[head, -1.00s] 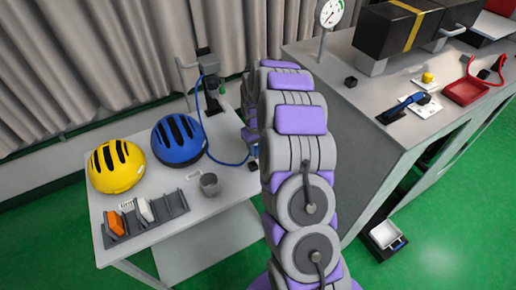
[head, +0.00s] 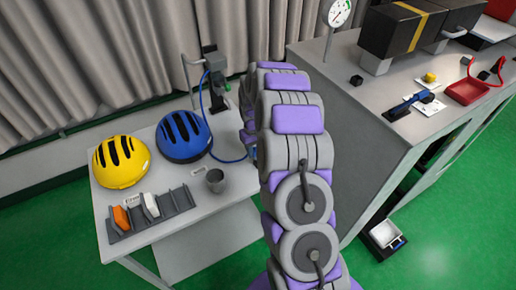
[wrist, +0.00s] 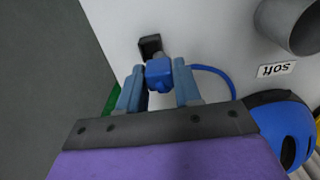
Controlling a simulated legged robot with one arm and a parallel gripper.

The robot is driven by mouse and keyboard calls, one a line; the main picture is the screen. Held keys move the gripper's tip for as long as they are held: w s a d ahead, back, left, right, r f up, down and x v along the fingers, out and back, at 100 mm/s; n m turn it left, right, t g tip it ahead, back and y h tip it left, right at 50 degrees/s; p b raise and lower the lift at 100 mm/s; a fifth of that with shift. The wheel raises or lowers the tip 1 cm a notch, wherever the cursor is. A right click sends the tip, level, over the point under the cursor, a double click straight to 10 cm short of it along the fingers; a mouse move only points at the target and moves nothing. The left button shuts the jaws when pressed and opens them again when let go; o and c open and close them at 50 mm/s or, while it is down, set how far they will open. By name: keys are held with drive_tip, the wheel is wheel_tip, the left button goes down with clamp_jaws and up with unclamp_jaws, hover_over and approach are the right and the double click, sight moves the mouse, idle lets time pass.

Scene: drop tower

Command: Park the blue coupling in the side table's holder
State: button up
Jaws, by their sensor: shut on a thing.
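My gripper (wrist: 159,85) is shut on the blue coupling (wrist: 158,74), which sits between its two blue-grey fingers in the wrist view. A blue hose (wrist: 222,72) curves away from it to the right. Just beyond the coupling is a small dark block (wrist: 150,46) on the pale side table surface; I cannot tell whether it is the holder, or whether the coupling touches it. In the head view my arm hides the gripper and the coupling. The side table (head: 195,225) is at the left, and the hose (head: 230,158) runs across it behind my arm.
The side table also bears a yellow helmet (head: 121,164), a blue helmet (head: 183,136), a grey cup (head: 215,181), a slotted rack (head: 178,200) and a stand (head: 216,72). A grey workbench (head: 345,110) stands right of my arm.

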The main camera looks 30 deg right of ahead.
drive_tip(key=shift+a, duration=0.1)
drive_tip(key=shift+d+f, duration=0.25)
drive_tip(key=shift+d, duration=0.45)
drive_tip(key=shift+d+f, duration=0.2)
drive_tip(key=shift+d, duration=0.45)
drive_tip(key=shift+a+f, duration=0.25)
drive_tip(key=shift+a, duration=0.95)
drive_tip(key=shift+f, duration=0.15)
drive_tip(key=shift+d+f, duration=0.15)
drive_tip(key=shift+d, duration=0.15)
drive_tip(key=shift+c, duration=0.8)
drive_tip(key=shift+s+d+f, duration=0.1)
drive_tip(key=shift+d+f, duration=0.35)
drive_tip(key=shift+d, duration=0.15)
clamp_jaws()
drive_tip(key=shift+d+f+p, duration=0.1)
drive_tip(key=shift+f+p, duration=0.2)
drive_tip(key=shift+f, duration=0.05)
drive_tip(key=shift+a, duration=0.5)
drive_tip(key=shift+d+f, duration=0.15)
drive_tip(key=shift+d, duration=0.1)
